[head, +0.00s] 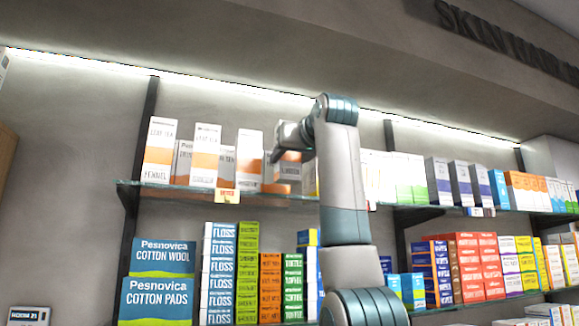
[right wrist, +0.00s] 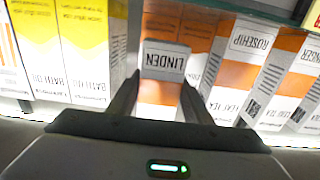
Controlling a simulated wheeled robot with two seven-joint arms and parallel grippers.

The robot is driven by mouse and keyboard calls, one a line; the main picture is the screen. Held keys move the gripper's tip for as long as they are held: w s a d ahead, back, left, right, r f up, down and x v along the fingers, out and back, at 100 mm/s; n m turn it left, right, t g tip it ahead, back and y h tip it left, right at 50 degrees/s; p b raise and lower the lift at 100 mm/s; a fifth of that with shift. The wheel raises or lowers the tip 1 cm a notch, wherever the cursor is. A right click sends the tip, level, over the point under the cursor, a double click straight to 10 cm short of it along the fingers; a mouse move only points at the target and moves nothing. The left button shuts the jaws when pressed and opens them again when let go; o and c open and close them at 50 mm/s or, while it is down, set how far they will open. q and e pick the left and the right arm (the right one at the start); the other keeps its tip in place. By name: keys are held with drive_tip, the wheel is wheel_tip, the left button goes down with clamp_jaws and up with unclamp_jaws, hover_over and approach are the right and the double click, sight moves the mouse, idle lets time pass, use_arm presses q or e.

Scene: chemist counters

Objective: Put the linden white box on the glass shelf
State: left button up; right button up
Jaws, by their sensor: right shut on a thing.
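The linden white box (right wrist: 165,60) is between the two fingers of my right gripper (right wrist: 160,88) in the right wrist view, its white LINDEN face toward the camera. The gripper is shut on it. In the head view my right gripper (head: 279,145) reaches in at the upper glass shelf (head: 165,187), among the white and orange tea boxes. My left gripper is not in view.
White and orange tea boxes (head: 205,155) stand left of my gripper on the shelf. In the right wrist view, a rosehip box (right wrist: 243,60) stands close on the right and yellow bath oil boxes (right wrist: 92,50) on the left.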

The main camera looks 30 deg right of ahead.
sight(290, 171)
drive_tip(key=shift+s+a+f, duration=0.1)
drive_tip(key=shift+s, duration=0.1)
drive_tip(key=shift+w+f+p, duration=0.1)
drive_tip(key=shift+f+p, duration=0.45)
drive_tip(key=shift+f, duration=1.25)
drive_tip(key=shift+f+b, duration=0.2)
drive_tip(key=shift+b, duration=0.1)
drive_tip(key=o, duration=1.1)
drive_tip(key=shift+r, duration=0.2)
